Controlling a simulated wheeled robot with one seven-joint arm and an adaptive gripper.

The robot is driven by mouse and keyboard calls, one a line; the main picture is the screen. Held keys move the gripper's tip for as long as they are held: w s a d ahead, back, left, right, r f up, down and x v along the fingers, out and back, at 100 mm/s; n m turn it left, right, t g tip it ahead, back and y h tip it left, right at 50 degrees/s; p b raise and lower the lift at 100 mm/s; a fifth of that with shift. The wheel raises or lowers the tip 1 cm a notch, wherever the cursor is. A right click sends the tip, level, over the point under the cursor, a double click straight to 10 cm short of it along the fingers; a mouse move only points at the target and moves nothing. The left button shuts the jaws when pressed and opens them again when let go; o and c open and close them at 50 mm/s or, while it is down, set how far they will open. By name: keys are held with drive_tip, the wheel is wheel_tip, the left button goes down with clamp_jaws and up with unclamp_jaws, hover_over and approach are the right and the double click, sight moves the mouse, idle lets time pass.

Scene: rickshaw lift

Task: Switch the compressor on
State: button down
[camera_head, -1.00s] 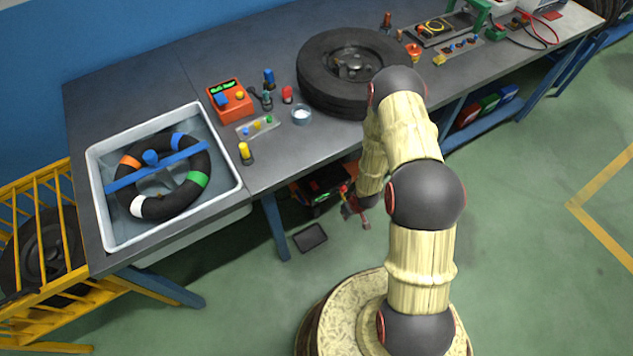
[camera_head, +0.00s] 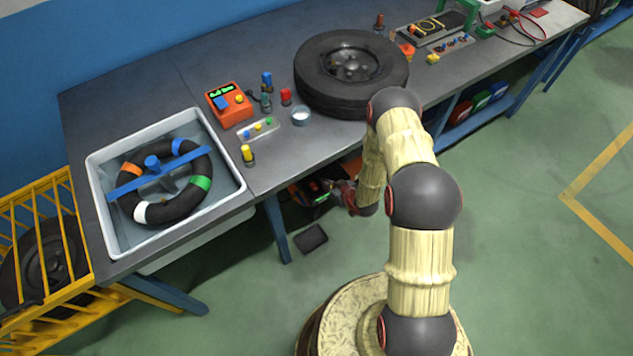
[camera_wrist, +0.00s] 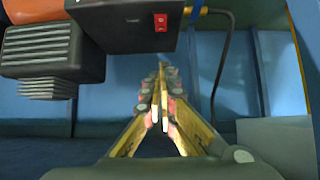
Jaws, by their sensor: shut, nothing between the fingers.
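The compressor stands under the bench, mostly hidden by the tabletop in the head view (camera_head: 302,195). In the wrist view its ribbed dark motor block (camera_wrist: 42,55) is at the upper left. Its black switch box (camera_wrist: 120,28) is at the top centre, with a small red rocker switch (camera_wrist: 161,22) on its face. My gripper (camera_wrist: 162,72) is shut and empty, its fingertips pointing forward just below the switch box. I cannot tell if the tips touch the box. In the head view my gripper (camera_head: 338,192) is beside the compressor at the bench's front edge.
A cable (camera_wrist: 222,60) hangs right of the switch box. The bench (camera_head: 315,148) overhangs the compressor, and a blue bench leg (camera_head: 276,228) stands to its left. A dark pad (camera_head: 311,238) lies on the floor. Green floor to the right is clear.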

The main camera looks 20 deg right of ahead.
drive_tip(key=b, duration=0.3)
hover_over(313, 183)
drive_tip(key=s, duration=0.2)
drive_tip(key=f, duration=0.6)
drive_tip(key=shift+s+d, duration=0.15)
drive_tip(key=shift+d, duration=0.25)
drive_tip(key=shift+w+a+f+b, duration=0.1)
drive_tip(key=shift+w+f+b, duration=0.1)
drive_tip(key=shift+f, duration=0.45)
drive_tip(key=shift+w+f+b, duration=0.1)
drive_tip(key=shift+f+b, duration=0.1)
drive_tip(key=shift+f, duration=0.4)
drive_tip(key=shift+w+f, duration=0.15)
drive_tip(key=shift+f, duration=0.6)
drive_tip(key=shift+w+a+f+g+b, duration=0.15)
drive_tip(key=shift+w+f+g+b, duration=0.15)
drive_tip(key=shift+g, duration=0.1)
drive_tip(key=shift+s, duration=0.15)
drive_tip(key=shift+s+d+f, duration=0.1)
drive_tip(key=shift+s+d, duration=0.2)
drive_tip(key=shift+s, duration=0.55)
